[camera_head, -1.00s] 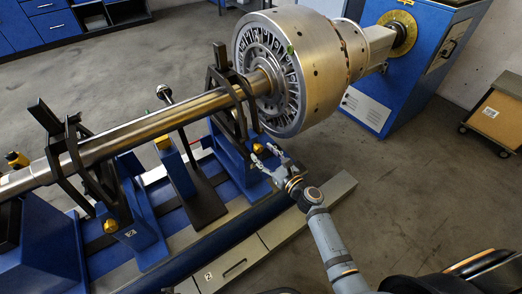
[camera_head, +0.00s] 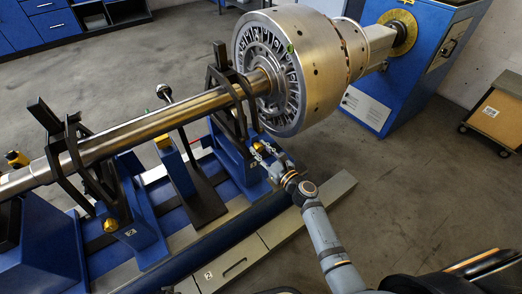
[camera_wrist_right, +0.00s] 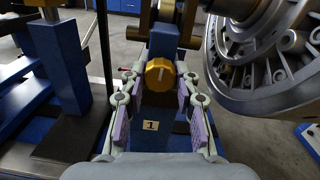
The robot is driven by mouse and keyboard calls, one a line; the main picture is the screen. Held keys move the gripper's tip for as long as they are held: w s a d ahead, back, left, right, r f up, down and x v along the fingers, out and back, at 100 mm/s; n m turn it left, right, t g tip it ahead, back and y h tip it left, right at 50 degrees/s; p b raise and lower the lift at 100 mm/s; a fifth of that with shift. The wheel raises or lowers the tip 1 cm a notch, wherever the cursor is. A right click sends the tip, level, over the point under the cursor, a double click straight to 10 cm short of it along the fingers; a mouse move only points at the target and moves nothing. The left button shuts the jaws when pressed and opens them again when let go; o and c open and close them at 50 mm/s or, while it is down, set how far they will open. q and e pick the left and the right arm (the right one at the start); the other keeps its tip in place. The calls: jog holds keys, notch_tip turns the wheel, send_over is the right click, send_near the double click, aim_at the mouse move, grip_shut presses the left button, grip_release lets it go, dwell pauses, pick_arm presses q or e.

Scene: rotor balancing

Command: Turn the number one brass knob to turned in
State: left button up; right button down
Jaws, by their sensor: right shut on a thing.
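The number one brass knob (camera_wrist_right: 159,75) faces the right wrist camera on the front of a blue bearing stand, with a pale, nearly upright mark on its face. A plate marked 1 (camera_wrist_right: 150,126) is below it. My right gripper (camera_wrist_right: 158,88) has its fingers on both sides of the knob and is shut on it. In the head view, my right gripper (camera_head: 262,152) is at the stand nearest the rotor, and the knob (camera_head: 258,146) is partly hidden by the fingers. My left gripper is not in view.
The large metal rotor (camera_head: 320,80) stands close beside the gripper, its shaft (camera_head: 150,122) resting in black-framed supports. A second brass knob (camera_head: 111,225) with a plate marked 2 is on the left stand. A blue rail and pale base lie below. Open floor is to the right.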

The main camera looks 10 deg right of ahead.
jog(key=n+b, duration=0.3)
jog(key=n, duration=0.2)
jog(key=shift+f+n, duration=0.1)
jog(key=shift+n, duration=0.3)
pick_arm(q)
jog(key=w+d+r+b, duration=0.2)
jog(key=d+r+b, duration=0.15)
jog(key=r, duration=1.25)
pick_arm(e)
jog(key=n, duration=0.5)
jog(key=shift+h+p, duration=0.3)
jog(key=shift+p, duration=0.1)
jog(key=shift+n, duration=0.5)
jog(key=n+b, duration=0.2)
jog(key=n, duration=0.1)
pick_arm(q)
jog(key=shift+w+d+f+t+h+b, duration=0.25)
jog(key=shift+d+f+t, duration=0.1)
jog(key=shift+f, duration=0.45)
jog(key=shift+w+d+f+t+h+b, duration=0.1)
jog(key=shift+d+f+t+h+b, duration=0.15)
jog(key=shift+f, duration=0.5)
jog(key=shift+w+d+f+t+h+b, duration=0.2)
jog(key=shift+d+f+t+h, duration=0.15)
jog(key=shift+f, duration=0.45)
pick_arm(e)
jog(key=shift+n, duration=1.5)
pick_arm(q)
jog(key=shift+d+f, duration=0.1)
